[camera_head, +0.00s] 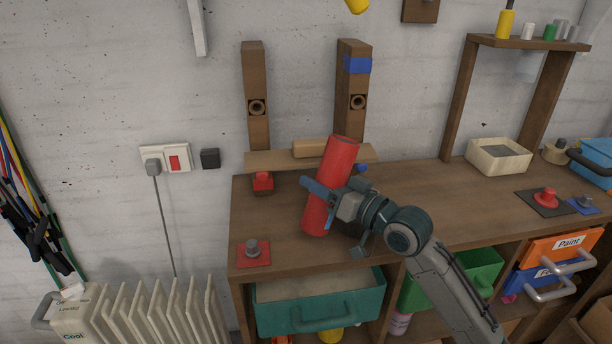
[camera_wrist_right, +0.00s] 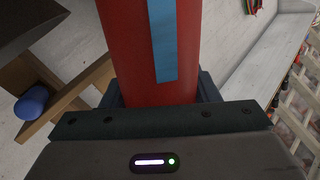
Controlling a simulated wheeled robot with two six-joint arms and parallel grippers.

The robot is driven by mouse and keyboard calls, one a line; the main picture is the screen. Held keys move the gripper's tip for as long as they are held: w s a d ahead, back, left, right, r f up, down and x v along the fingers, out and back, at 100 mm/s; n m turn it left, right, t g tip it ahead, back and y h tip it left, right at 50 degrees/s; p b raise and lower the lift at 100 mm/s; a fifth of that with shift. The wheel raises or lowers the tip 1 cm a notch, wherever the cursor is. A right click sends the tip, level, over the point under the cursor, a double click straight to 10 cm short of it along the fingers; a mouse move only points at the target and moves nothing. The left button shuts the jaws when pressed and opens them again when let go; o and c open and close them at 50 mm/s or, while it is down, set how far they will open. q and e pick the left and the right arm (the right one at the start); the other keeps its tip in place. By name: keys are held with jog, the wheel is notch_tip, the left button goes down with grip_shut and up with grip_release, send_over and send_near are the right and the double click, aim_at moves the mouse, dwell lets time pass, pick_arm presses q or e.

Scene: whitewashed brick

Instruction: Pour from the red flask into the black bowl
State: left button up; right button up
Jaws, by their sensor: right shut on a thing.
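The red flask (camera_head: 341,156) is a tall cylinder in the head view, held above the wooden workbench and tilted with its top leaning right. My right gripper (camera_head: 328,192) is shut on the flask around its middle. In the right wrist view the flask (camera_wrist_right: 120,45) fills the centre, with a blue strip on its near side. Its contents cannot be seen. I see no black bowl in either view. My left gripper is not in view.
The wooden workbench (camera_head: 420,185) has a red button block (camera_head: 263,182) and a red plate with a grey knob (camera_head: 253,252) at left. A pale tray (camera_head: 499,157) stands at right. Two wooden posts rise behind the flask. Drawers (camera_head: 318,313) lie below. The middle right top is clear.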

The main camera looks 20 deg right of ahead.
aim_at(311, 194)
jog(key=shift+a, duration=0.1)
jog(key=shift+s+a+m, duration=0.1)
jog(key=shift+s+m, duration=0.05)
jog(key=shift+m, duration=0.25)
jog(key=m, duration=0.1)
jog(key=a+f+m+t+p, duration=0.1)
jog(key=m, duration=0.1)
jog(key=a+m+p, duration=0.1)
jog(key=m, duration=0.1)
jog(key=shift+s+a+f+t+h, duration=0.25)
jog(key=shift+s+f+t+h, duration=0.1)
jog(key=shift+t+h, duration=0.05)
jog(key=m+p, duration=0.2)
jog(key=m, duration=0.1)
jog(key=m+p, duration=0.1)
jog(key=shift+s+a+m+t+h, duration=0.1)
jog(key=shift+a+m+t+h, duration=0.2)
jog(key=shift+h, duration=0.1)
jog(key=shift+f, duration=0.15)
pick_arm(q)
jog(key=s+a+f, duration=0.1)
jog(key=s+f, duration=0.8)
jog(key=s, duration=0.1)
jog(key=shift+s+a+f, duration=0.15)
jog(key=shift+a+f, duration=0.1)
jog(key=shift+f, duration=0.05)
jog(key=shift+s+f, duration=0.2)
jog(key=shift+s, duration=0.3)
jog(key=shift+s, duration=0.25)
